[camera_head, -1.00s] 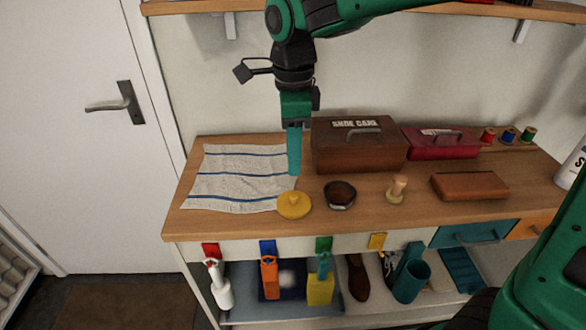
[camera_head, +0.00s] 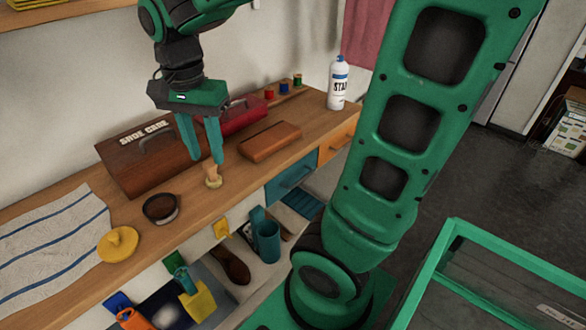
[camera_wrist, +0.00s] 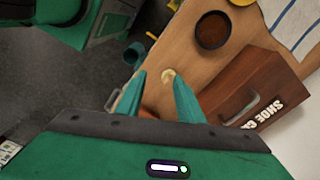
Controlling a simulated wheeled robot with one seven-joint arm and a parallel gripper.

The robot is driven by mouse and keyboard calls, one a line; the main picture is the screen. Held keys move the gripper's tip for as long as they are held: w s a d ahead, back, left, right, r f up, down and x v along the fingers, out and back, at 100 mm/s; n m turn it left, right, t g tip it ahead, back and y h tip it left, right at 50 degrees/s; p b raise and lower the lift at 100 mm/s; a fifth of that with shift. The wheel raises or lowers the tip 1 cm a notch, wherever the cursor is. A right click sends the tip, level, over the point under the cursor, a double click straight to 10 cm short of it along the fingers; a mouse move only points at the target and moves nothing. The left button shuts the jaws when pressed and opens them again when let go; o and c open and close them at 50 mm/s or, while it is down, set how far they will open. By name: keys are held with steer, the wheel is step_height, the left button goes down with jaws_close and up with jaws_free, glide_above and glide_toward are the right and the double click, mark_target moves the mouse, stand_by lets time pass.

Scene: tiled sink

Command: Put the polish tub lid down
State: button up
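The yellow polish tub lid (camera_head: 118,243), with a small knob on top, lies on the wooden bench by the striped cloth. Its edge also shows at the top of the wrist view (camera_wrist: 240,2). The open round tub (camera_head: 161,209) of dark polish stands apart from it, to its right; it also shows in the wrist view (camera_wrist: 213,30). My gripper (camera_head: 209,160) is open and empty, with its fingers pointing down above a small wooden-handled brush (camera_head: 212,177). In the wrist view the brush top (camera_wrist: 168,75) shows between the fingertips (camera_wrist: 158,72), and I see no contact.
A brown shoe care box (camera_head: 150,155) and a red box (camera_head: 243,116) stand behind my gripper. A brown block-like case (camera_head: 270,141) lies to the right. The striped cloth (camera_head: 50,245) covers the bench's left. Thread spools (camera_head: 284,86) and a spray can (camera_head: 339,84) stand farther right.

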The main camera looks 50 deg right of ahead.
steer(key=s+d+f+n, duration=0.2)
steer(key=s+d+n, duration=0.1)
steer(key=s+d, duration=0.3)
steer(key=s+d+f+n, duration=0.3)
steer(key=s+d, duration=0.3)
steer(key=s, duration=0.4)
steer(key=shift+d+f+n+y, duration=0.2)
steer(key=shift+d+n+y, duration=0.1)
steer(key=shift+d, duration=0.05)
steer(key=shift+w+f, duration=0.25)
steer(key=shift+w, duration=0.4)
